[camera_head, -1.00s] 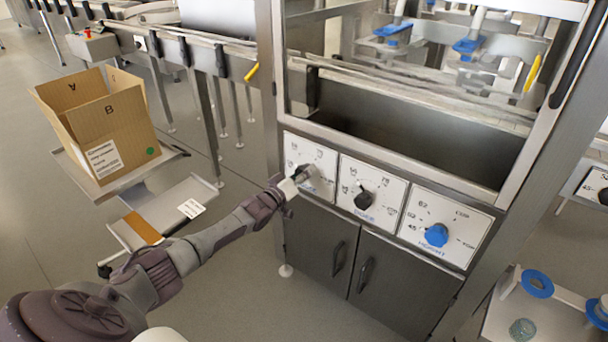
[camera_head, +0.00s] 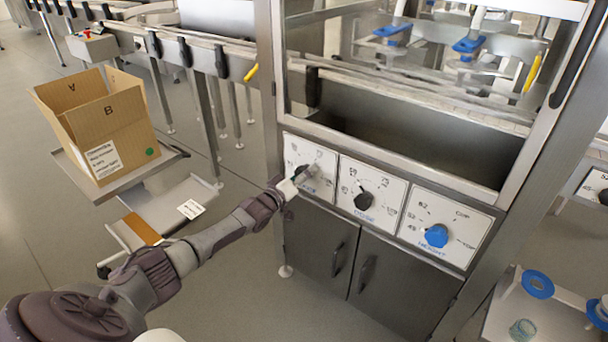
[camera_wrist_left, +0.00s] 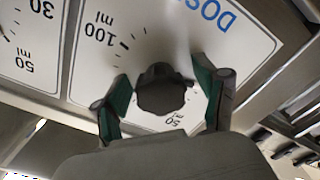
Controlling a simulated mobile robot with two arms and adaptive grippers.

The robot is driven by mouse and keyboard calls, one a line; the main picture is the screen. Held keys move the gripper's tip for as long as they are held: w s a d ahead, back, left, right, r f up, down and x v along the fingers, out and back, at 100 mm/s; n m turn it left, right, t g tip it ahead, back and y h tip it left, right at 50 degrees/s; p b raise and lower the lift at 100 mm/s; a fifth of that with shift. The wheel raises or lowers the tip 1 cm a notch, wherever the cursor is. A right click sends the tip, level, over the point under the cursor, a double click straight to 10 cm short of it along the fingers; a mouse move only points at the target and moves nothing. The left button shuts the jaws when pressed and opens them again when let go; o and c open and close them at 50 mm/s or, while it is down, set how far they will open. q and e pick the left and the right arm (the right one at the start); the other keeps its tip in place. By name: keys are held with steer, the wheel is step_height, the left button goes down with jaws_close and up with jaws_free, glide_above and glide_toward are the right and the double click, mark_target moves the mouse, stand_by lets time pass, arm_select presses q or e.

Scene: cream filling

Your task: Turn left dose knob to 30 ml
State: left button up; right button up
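The left dose knob (camera_wrist_left: 162,90) is black, on the leftmost white dial panel (camera_head: 322,157) of the machine. In the left wrist view the panel appears upside down, with "100 ml" at upper left, "50 ml" below the knob and blue "DOSE" lettering at upper right. A small dark pointer on the knob points to picture right there; no "30" mark is readable on this panel. My left gripper (camera_wrist_left: 163,68) has its green-padded fingers on either side of the knob, apparently open with narrow gaps. In the head view my left gripper (camera_head: 306,174) partly covers the knob. My right gripper is not in view.
Beside it are a middle panel with a black knob (camera_head: 363,200) and a right panel with a blue height knob (camera_head: 436,235). Cabinet doors (camera_head: 350,262) lie below. An open cardboard box (camera_head: 105,125) stands at left.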

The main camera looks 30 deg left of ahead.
arm_select(q)
steer(key=shift+s, duration=0.1)
steer(key=s, duration=1.1)
steer(key=shift+s+a, duration=0.4)
steer(key=shift+a, duration=0.05)
